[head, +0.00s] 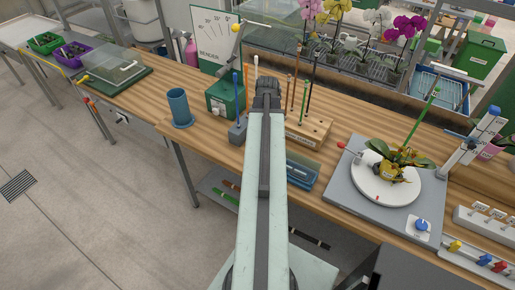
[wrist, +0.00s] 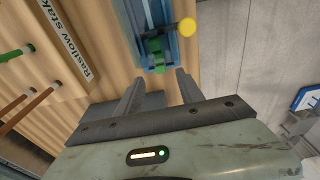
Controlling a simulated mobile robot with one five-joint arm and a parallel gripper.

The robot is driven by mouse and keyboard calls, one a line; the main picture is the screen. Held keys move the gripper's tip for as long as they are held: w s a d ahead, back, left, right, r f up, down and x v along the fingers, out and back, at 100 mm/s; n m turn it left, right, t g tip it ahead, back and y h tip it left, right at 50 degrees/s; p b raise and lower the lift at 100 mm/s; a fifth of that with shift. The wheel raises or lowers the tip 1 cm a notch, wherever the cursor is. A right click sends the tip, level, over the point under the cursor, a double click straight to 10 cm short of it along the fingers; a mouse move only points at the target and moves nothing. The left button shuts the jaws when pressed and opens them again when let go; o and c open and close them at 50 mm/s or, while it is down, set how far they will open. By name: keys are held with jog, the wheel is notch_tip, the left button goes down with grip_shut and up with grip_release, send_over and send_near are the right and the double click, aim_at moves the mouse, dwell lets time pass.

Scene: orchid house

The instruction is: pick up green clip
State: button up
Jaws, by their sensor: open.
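The green clip (wrist: 156,46) shows in the wrist view, small and partly blurred, in or on a blue holder (wrist: 145,15) near the edge of the wooden bench. My gripper (wrist: 159,84) is open, with one dark finger on each side below the clip in the picture. Nothing shows between the fingers, and the clip lies just beyond their tips. In the head view a blue, partly clear tray (head: 302,171) stands right of my arm. I cannot make out the clip there, and my arm hides part of the bench.
A yellow knob (wrist: 187,28) is close right of the clip. A wooden block (head: 306,130) with upright stakes stands near my arm. A turntable (head: 372,188) with a potted plant is to the right. A blue cup (head: 180,108) stands left. Bare bench lies around the cup.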

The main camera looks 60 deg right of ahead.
jog(key=f+b, duration=0.5)
jog(key=w+f+b, duration=0.1)
jog(key=f+b, duration=0.1)
jog(key=f, duration=0.1)
jog(key=shift+b, duration=0.35)
jog(key=shift+r, duration=0.15)
grip_shut()
